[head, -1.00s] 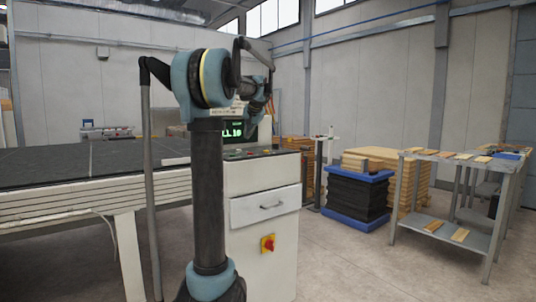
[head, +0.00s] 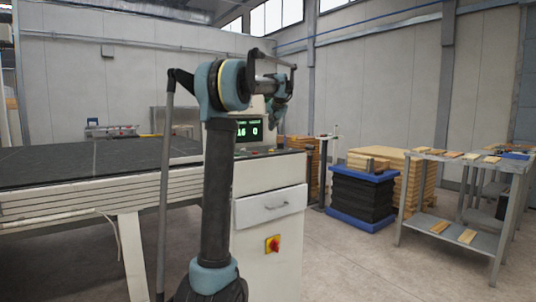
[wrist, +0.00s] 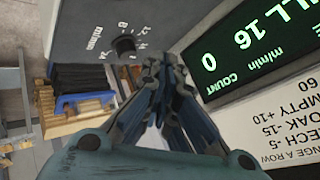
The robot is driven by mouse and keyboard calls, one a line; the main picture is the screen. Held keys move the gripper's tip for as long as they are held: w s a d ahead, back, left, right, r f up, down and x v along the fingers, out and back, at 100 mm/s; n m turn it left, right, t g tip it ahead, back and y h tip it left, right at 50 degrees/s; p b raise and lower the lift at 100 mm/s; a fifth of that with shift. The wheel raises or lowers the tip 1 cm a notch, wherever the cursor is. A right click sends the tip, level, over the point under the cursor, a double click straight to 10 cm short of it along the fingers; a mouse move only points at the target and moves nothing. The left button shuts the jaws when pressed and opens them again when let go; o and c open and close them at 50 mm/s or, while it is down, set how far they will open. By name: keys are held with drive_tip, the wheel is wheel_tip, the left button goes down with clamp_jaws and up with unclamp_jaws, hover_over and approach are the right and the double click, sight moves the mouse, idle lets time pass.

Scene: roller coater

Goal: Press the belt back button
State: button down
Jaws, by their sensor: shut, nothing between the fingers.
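The control console (head: 268,205) is a pale cabinet right of my arm, with a dark sloped top panel (head: 284,155) carrying small buttons. I cannot tell which is the belt back button. My gripper (head: 273,120) hangs above this panel, in front of the right side of the green-lit display (head: 243,131). In the wrist view my gripper (wrist: 163,62) is shut and empty, its fingertips pointing toward the grey panel (wrist: 80,22). A black knob (wrist: 124,46) with a m/min scale lies just left of the fingertips. The display (wrist: 245,50) reads 16 m/min and count 0.
A white label (wrist: 270,125) sits beside the display. The dark belt table (head: 90,160) extends left of the console. A red and yellow switch (head: 272,244) is on the cabinet front. A blue-based black stack (head: 360,200) and a grey shelf table (head: 440,235) stand right.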

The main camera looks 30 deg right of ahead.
hover_over(271, 151)
drive_tip(key=d, duration=0.2)
drive_tip(key=shift+w+a+f, duration=0.1)
drive_tip(key=shift+w+f, duration=0.1)
drive_tip(key=shift+f, duration=1.95)
drive_tip(key=shift+w+f, duration=0.15)
drive_tip(key=shift+f, duration=2)
